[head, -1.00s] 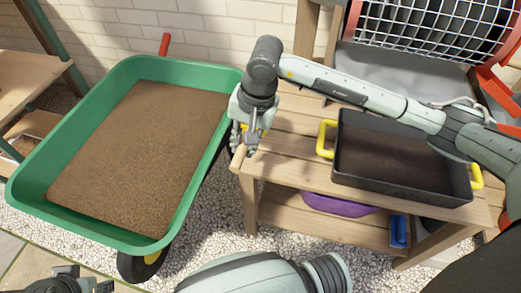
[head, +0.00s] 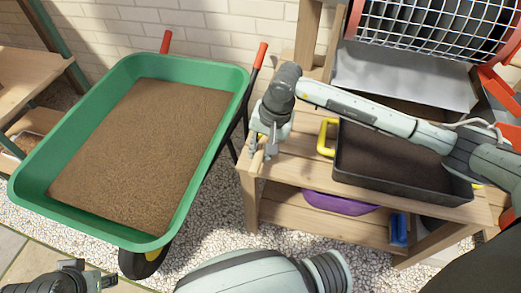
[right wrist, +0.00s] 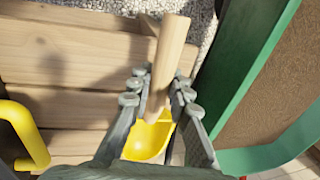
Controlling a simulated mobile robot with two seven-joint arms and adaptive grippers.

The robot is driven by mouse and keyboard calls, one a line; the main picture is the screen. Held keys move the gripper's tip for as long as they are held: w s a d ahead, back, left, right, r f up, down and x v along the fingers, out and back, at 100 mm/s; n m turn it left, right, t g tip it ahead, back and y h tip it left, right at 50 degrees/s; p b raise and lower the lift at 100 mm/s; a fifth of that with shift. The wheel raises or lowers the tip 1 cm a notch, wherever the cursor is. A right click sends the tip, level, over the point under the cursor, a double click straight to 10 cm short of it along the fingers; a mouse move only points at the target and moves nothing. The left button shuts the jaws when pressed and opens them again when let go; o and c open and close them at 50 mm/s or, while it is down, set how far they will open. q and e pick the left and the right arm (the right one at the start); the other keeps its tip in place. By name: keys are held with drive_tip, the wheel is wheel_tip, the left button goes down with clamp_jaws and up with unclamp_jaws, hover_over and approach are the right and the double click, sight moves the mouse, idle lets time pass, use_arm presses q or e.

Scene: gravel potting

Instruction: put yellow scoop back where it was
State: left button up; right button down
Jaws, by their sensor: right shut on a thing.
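The yellow scoop (right wrist: 148,140) has a pale wooden handle (right wrist: 168,60) and shows in the right wrist view. My right gripper (right wrist: 158,100) is shut on the handle, with a finger on each side. In the head view this gripper (head: 262,152) is over the left end of the wooden bench (head: 290,170), and the arm hides nearly all of the scoop. I cannot tell whether the scoop touches the bench. My left gripper (head: 88,280) is at the bottom left of the head view, partly cut off, and its opening is unclear.
A green wheelbarrow (head: 172,222) full of brown material stands left of the bench. A black tray (head: 400,182) of dark soil with yellow handles sits on the bench, right of the gripper. A purple bowl (head: 340,204) and a blue item (head: 399,230) are on the lower shelf.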

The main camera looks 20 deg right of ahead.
drive_tip(key=c, duration=1.4)
unclamp_jaws()
drive_tip(key=shift+f, duration=0.1)
drive_tip(key=shift+v, duration=6.15)
drive_tip(key=shift+a, duration=0.15)
